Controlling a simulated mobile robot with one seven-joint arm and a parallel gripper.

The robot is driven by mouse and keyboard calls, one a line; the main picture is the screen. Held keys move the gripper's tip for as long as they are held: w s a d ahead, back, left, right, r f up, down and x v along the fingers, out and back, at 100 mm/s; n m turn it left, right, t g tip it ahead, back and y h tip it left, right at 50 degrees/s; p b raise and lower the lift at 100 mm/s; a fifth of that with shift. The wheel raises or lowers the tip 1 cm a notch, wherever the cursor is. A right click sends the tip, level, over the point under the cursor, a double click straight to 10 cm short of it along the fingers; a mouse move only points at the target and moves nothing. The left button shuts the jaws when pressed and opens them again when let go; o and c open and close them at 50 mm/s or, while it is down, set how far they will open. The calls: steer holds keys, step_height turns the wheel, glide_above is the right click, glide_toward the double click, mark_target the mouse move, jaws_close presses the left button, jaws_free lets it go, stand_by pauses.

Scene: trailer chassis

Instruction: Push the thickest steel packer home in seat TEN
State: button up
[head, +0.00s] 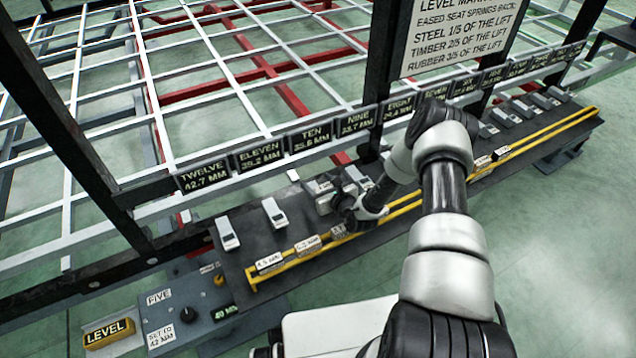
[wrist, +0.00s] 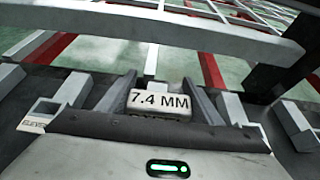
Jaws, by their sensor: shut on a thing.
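My gripper (wrist: 160,100) is shut on a pale steel packer (wrist: 158,103) marked 7.4 MM, held between its two fingers in the wrist view. In the head view my gripper (head: 345,200) is low over the dark bench, by the third seat from the left (head: 318,188), below the TEN plate (head: 311,138). In the wrist view the seat marked ELEVEN (wrist: 50,108) is left of the fingers. The packer's far end is hidden, so I cannot tell how deep it sits in a seat.
A yellow rail (head: 283,268) with size tags runs along the bench front. The TWELVE seat (head: 227,233) and ELEVEN seat (head: 274,212) stand to the left. The trailer frame rises behind.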

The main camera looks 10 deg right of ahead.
steer(key=shift+f+b, duration=0.7)
steer(key=shift+f, duration=0.3)
steer(key=o, duration=1.4)
step_height(320, 180, up, 10)
steer(key=p, duration=0.3)
